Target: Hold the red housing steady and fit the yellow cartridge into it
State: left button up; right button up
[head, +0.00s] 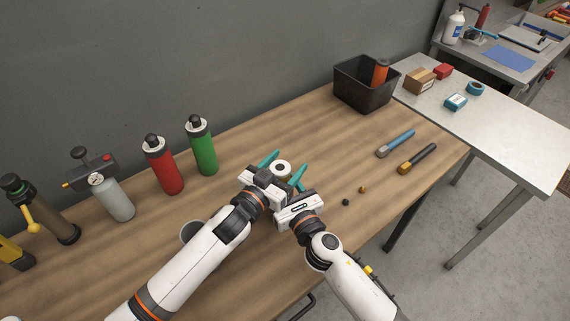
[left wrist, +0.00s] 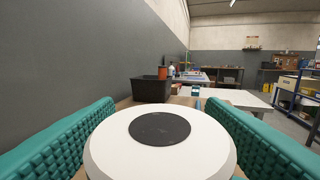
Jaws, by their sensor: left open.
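My left gripper (head: 288,162) is open, its two teal fingers on either side of a white round piece (head: 281,163) with a dark centre. In the left wrist view the same piece (left wrist: 160,160) fills the space between the fingers, apparently with a gap on each side. The right gripper (head: 298,206) is close beside the left one; its fingers are hidden. A red cylinder (head: 163,168) with a black top stands upright at the back and may be the red housing. I cannot make out a yellow cartridge for certain.
A green bottle (head: 202,150) and a grey gauge canister (head: 115,200) stand along the wall. A black bin (head: 362,92) holds an orange cylinder. Blue (head: 396,143) and yellow-black (head: 417,158) tools lie right.

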pick_arm(q)
jog(key=shift+r, duration=0.25)
jog(key=v, duration=1.2)
jog(key=shift+r, duration=0.35)
pick_arm(e)
jog(key=o, duration=1.2)
jog(key=shift+c, duration=0.2)
